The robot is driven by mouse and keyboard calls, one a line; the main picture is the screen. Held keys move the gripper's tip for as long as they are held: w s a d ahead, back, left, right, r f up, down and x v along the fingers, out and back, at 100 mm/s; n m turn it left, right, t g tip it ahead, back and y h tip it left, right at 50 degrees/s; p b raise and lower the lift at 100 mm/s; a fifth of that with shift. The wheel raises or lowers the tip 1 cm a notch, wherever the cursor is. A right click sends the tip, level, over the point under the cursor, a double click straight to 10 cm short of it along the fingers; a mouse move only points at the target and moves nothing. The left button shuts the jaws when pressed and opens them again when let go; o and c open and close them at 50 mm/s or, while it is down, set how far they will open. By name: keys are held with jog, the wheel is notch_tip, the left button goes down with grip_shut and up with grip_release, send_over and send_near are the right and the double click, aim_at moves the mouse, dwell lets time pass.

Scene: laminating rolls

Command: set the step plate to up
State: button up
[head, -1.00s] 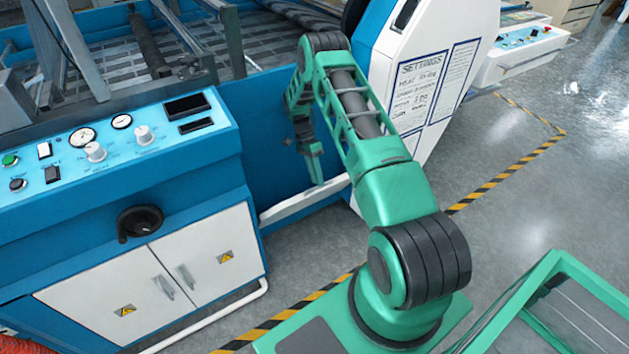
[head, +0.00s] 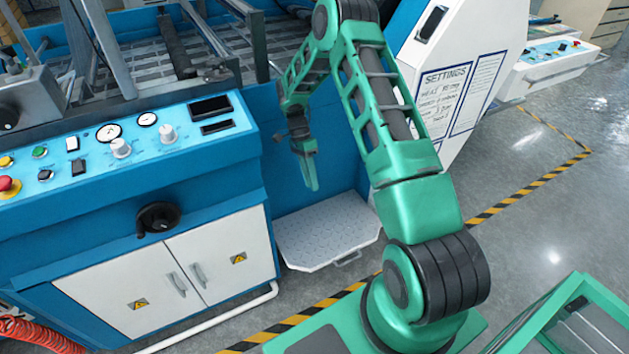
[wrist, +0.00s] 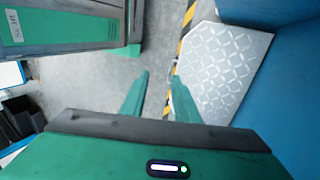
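The step plate (head: 328,232) is a pale grey diamond-tread panel with a small handle at its front edge. It lies about flat, folded out low from the blue machine side. In the wrist view the step plate (wrist: 220,68) fills the right, with its handle edge close to the right finger. My gripper (head: 311,183) hangs above the plate in the head view, fingers pointing down. In the wrist view my gripper (wrist: 160,77) has its two fingers apart, with only floor visible between them.
The blue machine's white cabinet doors (head: 170,268) and handwheel (head: 158,217) stand left of the plate. A white panel with a settings sheet (head: 458,95) stands to the right. A green-framed cart (head: 560,318) is at the lower right. Striped tape crosses the open floor.

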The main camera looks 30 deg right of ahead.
dwell(0.5)
jog(key=s+d+r+n+t, duration=0.15)
jog(key=s+r, duration=0.25)
jog(key=r, duration=0.4)
jog(key=s+d+r+n+h, duration=0.1)
jog(key=s+d+r+n, duration=0.1)
jog(key=s+r, duration=0.5)
jog(key=s+d+r+n+t, duration=0.1)
jog(key=s+d+r+n, duration=0.1)
jog(key=r, duration=0.8)
jog(key=s+a+r+n+t, duration=0.1)
jog(key=s+a+r+n, duration=0.1)
jog(key=s, duration=0.9)
jog(key=s+a+r+n+t+y, duration=0.1)
jog(key=s+r+n, duration=0.3)
jog(key=s, duration=0.8)
jog(key=shift+s+a+r+t, duration=0.35)
jog(key=shift+a+t, duration=0.1)
jog(key=shift+t, duration=0.1)
jog(key=shift+w+n, duration=0.1)
jog(key=shift+n, duration=0.15)
